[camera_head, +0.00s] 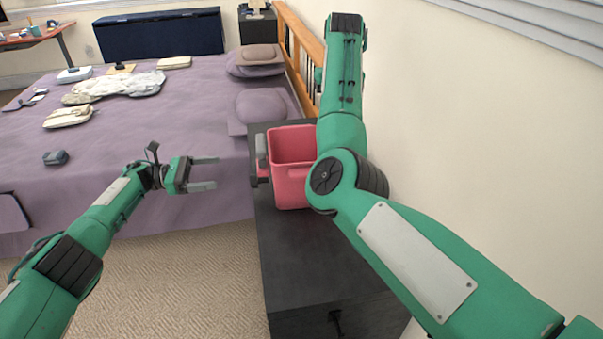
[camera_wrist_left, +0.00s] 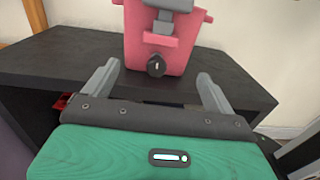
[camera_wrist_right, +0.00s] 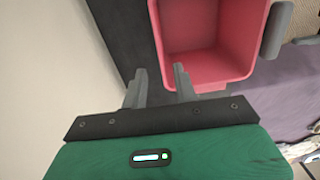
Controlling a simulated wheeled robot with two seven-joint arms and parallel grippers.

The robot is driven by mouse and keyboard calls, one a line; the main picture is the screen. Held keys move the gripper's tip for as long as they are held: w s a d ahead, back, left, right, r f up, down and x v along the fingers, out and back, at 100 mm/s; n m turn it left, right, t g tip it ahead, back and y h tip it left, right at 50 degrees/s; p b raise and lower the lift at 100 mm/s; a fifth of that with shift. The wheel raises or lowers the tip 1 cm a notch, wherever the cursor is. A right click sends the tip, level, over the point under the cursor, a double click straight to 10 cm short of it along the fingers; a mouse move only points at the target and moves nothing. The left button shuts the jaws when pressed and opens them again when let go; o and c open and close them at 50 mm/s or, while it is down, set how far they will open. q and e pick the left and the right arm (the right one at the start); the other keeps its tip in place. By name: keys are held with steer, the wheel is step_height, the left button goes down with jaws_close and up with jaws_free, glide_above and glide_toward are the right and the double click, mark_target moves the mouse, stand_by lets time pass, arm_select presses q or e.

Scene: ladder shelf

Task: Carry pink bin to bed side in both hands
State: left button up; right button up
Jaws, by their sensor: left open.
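The pink bin (camera_head: 290,178) stands upright on a dark cabinet (camera_head: 305,250) beside the bed. It also shows in the left wrist view (camera_wrist_left: 190,50) and, from above and looking empty, in the right wrist view (camera_wrist_right: 205,65). My left gripper (camera_head: 217,173) is open and empty, left of the bin and apart from it; its fingers (camera_wrist_left: 158,72) face the bin. My right gripper (camera_wrist_right: 160,70) is parted, with its fingertips at either side of the bin's rim in that picture; I cannot tell whether they touch. My right arm hides part of the bin and the right gripper in the head view.
The bed (camera_head: 190,125) has pillows, clothes and small items on it. The wall (camera_head: 480,130) is close on the right. Carpet (camera_head: 190,275) is clear in front of the bed.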

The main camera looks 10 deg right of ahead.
mark_target(258, 167)
arm_select(q)
steer(key=shift+r, duration=0.1)
steer(key=d, duration=1.4)
arm_select(e)
steer(key=f, duration=1.3)
steer(key=shift+a+f, duration=0.25)
steer(key=shift+f, duration=0.15)
arm_select(q)
steer(key=shift+a, duration=0.1)
steer(key=shift+c, duration=0.2)
arm_select(e)
steer(key=shift+c, duration=0.2)
arm_select(q)
steer(key=c, duration=0.7)
arm_select(e)
jaws_close()
arm_select(q)
jaws_close()
